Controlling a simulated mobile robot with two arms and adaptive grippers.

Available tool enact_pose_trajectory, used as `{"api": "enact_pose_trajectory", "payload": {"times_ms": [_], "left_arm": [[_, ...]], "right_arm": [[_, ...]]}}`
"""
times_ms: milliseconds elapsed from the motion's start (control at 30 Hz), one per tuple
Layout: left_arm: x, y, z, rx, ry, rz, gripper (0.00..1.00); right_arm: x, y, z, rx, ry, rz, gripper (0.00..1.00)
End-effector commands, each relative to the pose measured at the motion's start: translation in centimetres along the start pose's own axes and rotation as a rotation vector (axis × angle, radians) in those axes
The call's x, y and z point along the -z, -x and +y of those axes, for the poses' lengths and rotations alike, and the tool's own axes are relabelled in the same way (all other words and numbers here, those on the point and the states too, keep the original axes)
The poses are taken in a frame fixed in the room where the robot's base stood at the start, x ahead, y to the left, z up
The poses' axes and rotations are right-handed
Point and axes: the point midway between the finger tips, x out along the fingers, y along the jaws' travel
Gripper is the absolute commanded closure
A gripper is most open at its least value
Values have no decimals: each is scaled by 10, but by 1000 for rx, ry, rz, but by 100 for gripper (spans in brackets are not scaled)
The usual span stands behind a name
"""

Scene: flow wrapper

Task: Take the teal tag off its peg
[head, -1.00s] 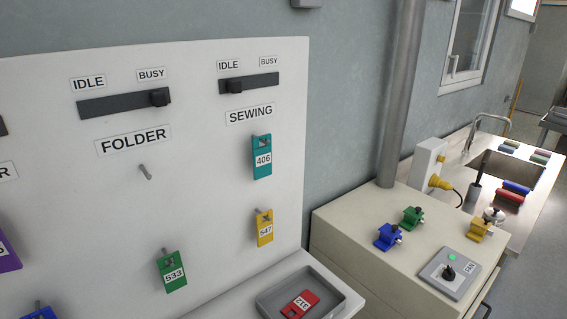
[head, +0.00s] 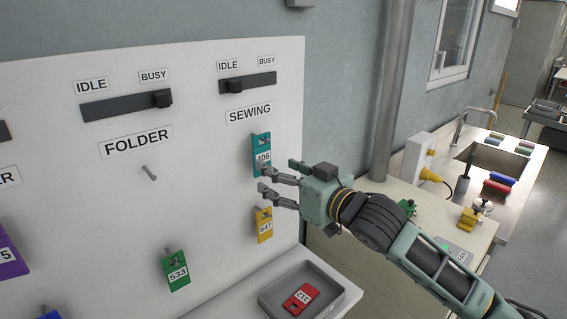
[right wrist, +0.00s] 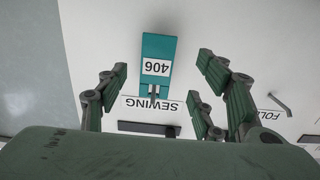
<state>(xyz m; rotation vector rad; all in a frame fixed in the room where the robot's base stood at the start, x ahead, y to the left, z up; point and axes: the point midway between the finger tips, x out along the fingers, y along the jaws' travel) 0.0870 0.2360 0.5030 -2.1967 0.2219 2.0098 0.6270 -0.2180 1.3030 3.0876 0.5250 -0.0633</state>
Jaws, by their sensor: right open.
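The teal tag (head: 261,142), marked 406, hangs on its peg under the SEWING label on the white board. In the right wrist view the teal tag (right wrist: 158,50) appears upside down, between the fingers and beyond them, with its peg (right wrist: 154,90) near the SEWING label. My right gripper (head: 267,178) is open and empty, in front of the board, just right of and below the tag. Its fingers also show in the right wrist view (right wrist: 160,88), spread on both sides of the tag and apart from it. My left gripper is not in view.
A yellow tag (head: 264,226) hangs just below the teal one, and a green tag (head: 177,272) hangs lower left. An empty peg (head: 149,172) is under FOLDER. A grey tray (head: 337,295) with a red tag (head: 300,299) sits below the board. A grey pipe (head: 391,100) stands at right.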

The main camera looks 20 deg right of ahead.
Motion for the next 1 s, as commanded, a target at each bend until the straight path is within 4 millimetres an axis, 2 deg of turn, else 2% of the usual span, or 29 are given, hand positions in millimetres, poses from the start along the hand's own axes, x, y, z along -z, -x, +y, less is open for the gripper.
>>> {"api": "enact_pose_trajectory", "payload": {"times_ms": [33, 100, 267, 633, 800, 1000], "left_arm": [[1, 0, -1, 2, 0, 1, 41], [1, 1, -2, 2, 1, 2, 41], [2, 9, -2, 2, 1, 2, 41], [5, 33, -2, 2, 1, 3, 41], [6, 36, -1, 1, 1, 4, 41], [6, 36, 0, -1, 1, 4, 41]], "right_arm": [[12, 0, 2, 4, 3, 20, 39], [21, -1, 3, 11, -1, 37, 39], [28, -14, 4, 12, -5, 44, 39], [28, -67, 3, 12, -3, 41, 39], [27, -77, 2, 12, -2, 41, 39], [26, -78, 2, 12, 0, 41, 39]]}}
